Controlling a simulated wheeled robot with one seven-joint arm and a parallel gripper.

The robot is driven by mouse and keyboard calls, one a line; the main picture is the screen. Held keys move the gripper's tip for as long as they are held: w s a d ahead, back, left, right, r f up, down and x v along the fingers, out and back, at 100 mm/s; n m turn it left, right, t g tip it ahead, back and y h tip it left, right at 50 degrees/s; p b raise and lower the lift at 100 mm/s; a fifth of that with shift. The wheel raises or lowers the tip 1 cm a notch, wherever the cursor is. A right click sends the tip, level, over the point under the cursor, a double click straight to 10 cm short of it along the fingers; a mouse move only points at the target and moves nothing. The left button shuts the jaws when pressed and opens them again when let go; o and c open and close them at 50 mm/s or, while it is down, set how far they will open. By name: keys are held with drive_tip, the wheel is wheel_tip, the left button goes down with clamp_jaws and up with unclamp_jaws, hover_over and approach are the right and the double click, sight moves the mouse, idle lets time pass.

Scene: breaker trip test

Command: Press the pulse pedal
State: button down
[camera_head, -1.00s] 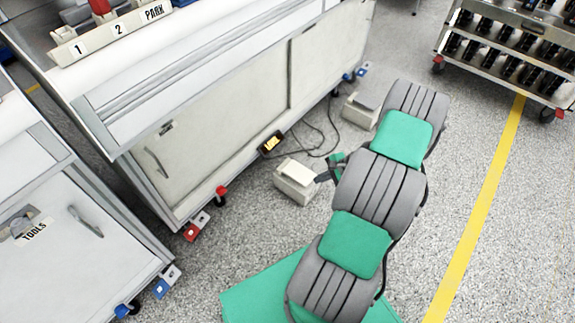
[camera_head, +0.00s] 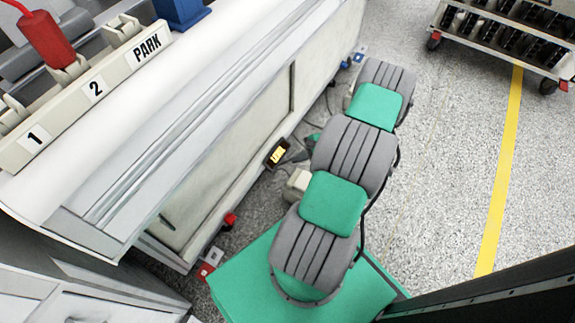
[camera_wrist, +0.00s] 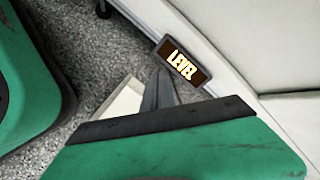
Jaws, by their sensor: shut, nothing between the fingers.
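A beige floor pedal (camera_head: 298,182) stands beside the cabinet, mostly hidden behind my arm in the head view. Part of its pale box also shows in the wrist view (camera_wrist: 122,104), left of my fingers. A second pedal farther along the cabinet (camera_head: 347,101) is almost wholly covered by my arm. No label shows on either pedal, so I cannot tell which is the pulse one. My gripper (camera_wrist: 163,78) is shut and empty, pointing down beside the pale box. Whether it touches the pedal cannot be told.
The cabinet (camera_head: 240,150) with red and blue casters runs along the left. A cart (camera_head: 500,35) stands back right. Speckled floor by the yellow line (camera_head: 497,190) is clear.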

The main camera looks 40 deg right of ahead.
sight(300, 177)
drive_tip(key=shift+f, duration=0.1)
idle(0.3)
drive_tip(key=f+b, duration=0.4)
drive_tip(key=f, duration=0.1)
drive_tip(key=f+b, duration=0.2)
drive_tip(key=f, duration=0.1)
drive_tip(key=shift+s+d+f+b, duration=0.2)
drive_tip(key=shift+s+f+b, duration=0.05)
drive_tip(key=shift+s+b, duration=0.15)
drive_tip(key=shift+f, duration=0.1)
idle(1.5)
drive_tip(key=shift+f+b, duration=0.35)
drive_tip(key=shift+s+f+b, duration=0.25)
drive_tip(key=shift+f+b, duration=0.3)
drive_tip(key=shift+f, duration=0.15)
idle(0.5)
